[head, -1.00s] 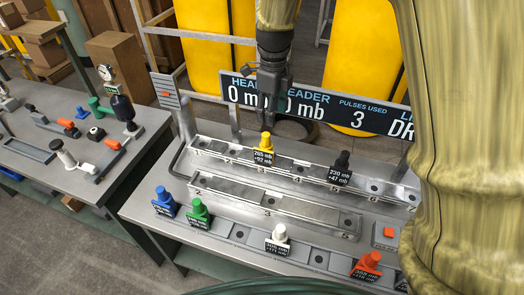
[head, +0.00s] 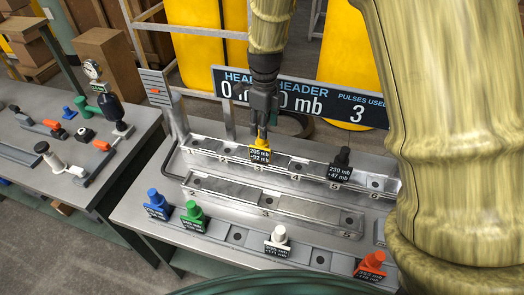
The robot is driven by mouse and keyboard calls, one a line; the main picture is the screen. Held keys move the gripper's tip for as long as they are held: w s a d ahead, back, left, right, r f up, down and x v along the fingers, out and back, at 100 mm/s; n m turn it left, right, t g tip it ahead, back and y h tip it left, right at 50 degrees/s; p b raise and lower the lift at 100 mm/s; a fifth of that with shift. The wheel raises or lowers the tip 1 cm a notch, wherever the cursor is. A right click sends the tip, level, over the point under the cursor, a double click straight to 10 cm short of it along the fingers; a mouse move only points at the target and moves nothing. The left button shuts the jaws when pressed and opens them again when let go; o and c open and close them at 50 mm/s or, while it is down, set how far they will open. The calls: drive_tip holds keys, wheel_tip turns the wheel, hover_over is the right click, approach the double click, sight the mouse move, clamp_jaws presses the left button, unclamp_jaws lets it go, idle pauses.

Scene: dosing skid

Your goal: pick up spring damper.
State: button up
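Several coloured plug-like pieces with black mb labels stand on the skid; none is named as the spring damper. A yellow one (head: 260,149), labelled 265 mb +92 mb, stands upright in the back rail. My gripper (head: 262,132) points down from above, its fingertips at the yellow piece's top and partly hiding it. I cannot tell whether the fingers are open or shut on it. A black piece (head: 342,158) stands farther right in the same rail. Blue (head: 155,199), green (head: 194,212), white (head: 278,238) and orange-red (head: 371,264) pieces stand along the front strip.
The back rail (head: 220,150) and a lower middle rail (head: 230,198) run across the bench. A display board (head: 330,103) stands close behind my gripper. A left table (head: 75,165) holds fittings and a gauge (head: 93,69). My arm hides the right side.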

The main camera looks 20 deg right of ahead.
sight(262, 146)
drive_tip(key=shift+w+a+f+p, duration=0.1)
drive_tip(key=shift+a+f+p, duration=0.05)
drive_tip(key=shift+f+p, duration=0.4)
drive_tip(key=shift+a+f+p, duration=0.1)
drive_tip(key=shift+f+p, duration=0.2)
drive_tip(key=shift+f, duration=0.35)
drive_tip(key=shift+f+p, duration=0.45)
drive_tip(key=shift+f, duration=1)
clamp_jaws()
